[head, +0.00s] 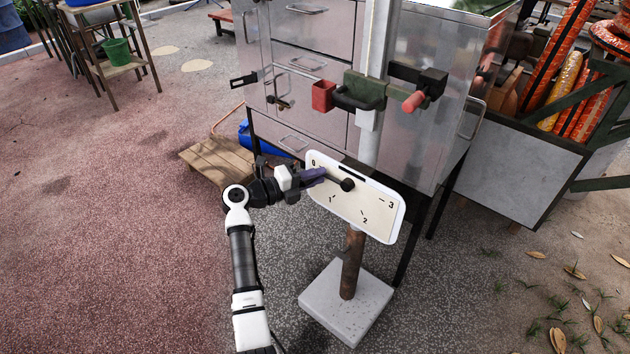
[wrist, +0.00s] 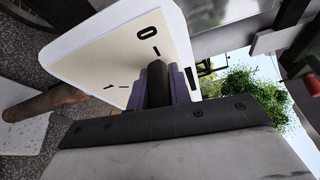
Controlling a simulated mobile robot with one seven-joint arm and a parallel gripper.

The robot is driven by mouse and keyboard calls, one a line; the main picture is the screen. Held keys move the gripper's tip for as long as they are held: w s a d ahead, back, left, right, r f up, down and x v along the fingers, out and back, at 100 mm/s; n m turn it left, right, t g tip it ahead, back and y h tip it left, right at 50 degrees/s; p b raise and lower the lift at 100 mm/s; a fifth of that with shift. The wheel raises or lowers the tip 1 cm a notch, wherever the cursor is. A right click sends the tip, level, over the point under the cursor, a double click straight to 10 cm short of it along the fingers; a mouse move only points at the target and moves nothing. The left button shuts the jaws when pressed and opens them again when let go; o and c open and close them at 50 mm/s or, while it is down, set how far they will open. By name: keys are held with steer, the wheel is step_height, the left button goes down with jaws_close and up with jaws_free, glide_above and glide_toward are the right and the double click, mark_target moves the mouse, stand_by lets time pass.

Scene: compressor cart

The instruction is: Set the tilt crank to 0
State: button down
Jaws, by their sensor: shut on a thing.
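The tilt crank is a black lever whose round hub (head: 348,184) sits on a white-rimmed dial plate (head: 372,208) marked 0, 1, 2 and 3. The lever runs left from the hub, toward the plate's left end where the 0 is. My gripper (head: 314,176) reaches in from the left with purple fingers shut on the crank's handle. In the wrist view the black handle (wrist: 156,84) stands between the purple fingers, close to the 0 mark (wrist: 149,32). The 1 lies off to the left there. The gripper partly covers the lever, so its exact alignment with the 0 tick is unclear.
The plate stands on a rusty post (head: 352,262) with a pale square base (head: 346,302). Behind it is a metal cabinet (head: 305,75) with red and green handled fittings. A wooden pallet (head: 218,162) lies left of the cabinet. Open paved ground spreads to the left.

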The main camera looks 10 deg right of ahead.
steer(key=shift+d+m, duration=0.1)
steer(key=shift+m, duration=0.2)
steer(key=c, duration=1.3)
jaws_free()
steer(key=shift+r, duration=0.1)
steer(key=b+v, duration=0.2)
steer(key=v, duration=1.2)
steer(key=shift+r, duration=0.15)
